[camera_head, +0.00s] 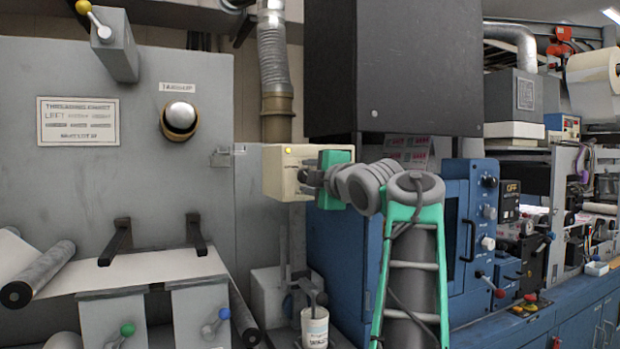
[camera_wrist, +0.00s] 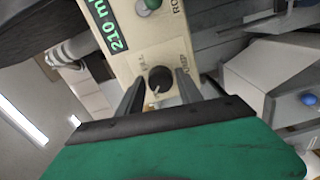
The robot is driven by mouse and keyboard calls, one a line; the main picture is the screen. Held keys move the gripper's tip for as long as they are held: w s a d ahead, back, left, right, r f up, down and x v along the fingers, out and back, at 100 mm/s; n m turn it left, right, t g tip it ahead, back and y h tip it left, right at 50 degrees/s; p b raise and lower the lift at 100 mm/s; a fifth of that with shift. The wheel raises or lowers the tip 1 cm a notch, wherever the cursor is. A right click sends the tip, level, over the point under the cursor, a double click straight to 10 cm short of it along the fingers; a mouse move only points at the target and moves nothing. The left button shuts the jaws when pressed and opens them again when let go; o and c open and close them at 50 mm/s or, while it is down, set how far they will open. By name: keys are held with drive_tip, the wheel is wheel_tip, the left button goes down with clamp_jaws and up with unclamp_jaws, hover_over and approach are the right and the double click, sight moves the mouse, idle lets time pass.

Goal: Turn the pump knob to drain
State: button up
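The pump knob (camera_wrist: 160,79) is a small round black knob with a light pointer mark, on the face of a cream control box (camera_wrist: 150,45). In the wrist view the pointer aims toward the lower left, and the printed words beside the knob are only partly readable. My gripper (camera_wrist: 159,74) has one finger on each side of the knob, with a visible gap on both sides. It is open. In the head view my gripper (camera_head: 307,178) is at the right side of the cream box (camera_head: 279,178), and the knob is hidden there.
The box carries a green display reading 210 ml (camera_wrist: 106,25) and a green button (camera_wrist: 148,5). A labelled white container (camera_head: 314,328) stands below. A large grey machine panel (camera_head: 80,180) is at left, a blue machine (camera_head: 455,250) at right.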

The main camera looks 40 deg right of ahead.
drive_tip(key=shift+o, duration=1)
drive_tip(key=b+v, duration=0.1)
drive_tip(key=v, duration=0.6)
drive_tip(key=shift+s, duration=0.4)
drive_tip(key=shift+a, duration=0.15)
